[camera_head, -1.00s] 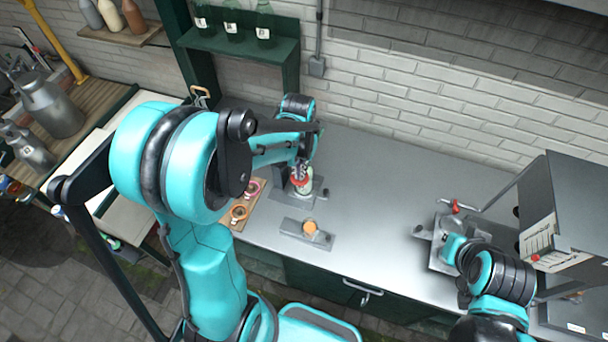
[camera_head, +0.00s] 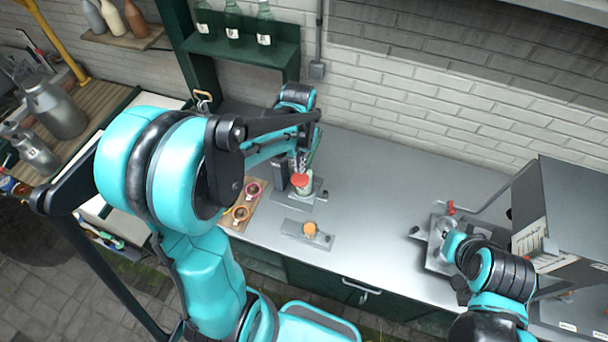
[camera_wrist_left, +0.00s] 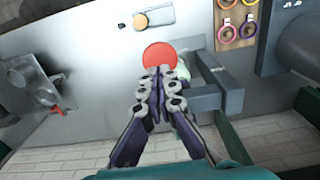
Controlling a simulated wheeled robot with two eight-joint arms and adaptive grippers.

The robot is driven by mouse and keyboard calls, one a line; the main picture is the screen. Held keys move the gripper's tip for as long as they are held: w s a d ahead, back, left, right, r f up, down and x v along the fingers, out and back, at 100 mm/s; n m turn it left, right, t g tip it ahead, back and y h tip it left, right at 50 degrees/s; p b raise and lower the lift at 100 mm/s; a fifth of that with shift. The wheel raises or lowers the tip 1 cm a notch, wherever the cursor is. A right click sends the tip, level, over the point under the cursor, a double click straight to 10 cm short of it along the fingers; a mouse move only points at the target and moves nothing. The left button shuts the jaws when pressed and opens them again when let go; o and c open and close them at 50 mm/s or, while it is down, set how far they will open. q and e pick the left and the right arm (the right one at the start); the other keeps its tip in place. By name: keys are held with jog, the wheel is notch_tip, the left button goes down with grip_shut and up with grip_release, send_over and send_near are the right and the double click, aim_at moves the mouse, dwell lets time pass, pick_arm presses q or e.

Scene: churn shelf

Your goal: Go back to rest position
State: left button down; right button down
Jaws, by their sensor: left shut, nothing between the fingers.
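My left gripper (camera_wrist_left: 158,72) is shut and empty. In the head view the left gripper (camera_head: 299,162) is just above and behind a jar with a red lid (camera_head: 300,181). In the left wrist view the red lid (camera_wrist_left: 160,54) lies just beyond the fingertips, and I cannot tell the exact gap. The jar stands upright in a grey fixture (camera_head: 316,194) on the counter. My right arm comes in at the lower right, with its end (camera_head: 455,243) at a metal device (camera_head: 437,258). The right fingers cannot be made out.
A small block with an orange-topped piece (camera_head: 309,229) sits in front of the jar. A wooden board (camera_head: 232,222) with coloured rings is to its left. The grey counter (camera_head: 385,190) is clear in the middle.

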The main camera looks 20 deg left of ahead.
pick_arm(q)
jog(key=shift+r, duration=0.75)
jog(key=shift+f, duration=0.1)
jog(key=s+d+r+t, duration=0.4)
jog(key=s+r+t, duration=0.3)
jog(key=s+r, duration=0.25)
notch_tip(320, 180, down, 34)
jog(key=s+b, duration=0.1)
jog(key=b, duration=3.2)
jog(key=shift+d+f+m+b, duration=0.2)
jog(key=shift+m+b, duration=0.1)
jog(key=shift+b, duration=0.1)
jog(key=shift+r, duration=0.1)
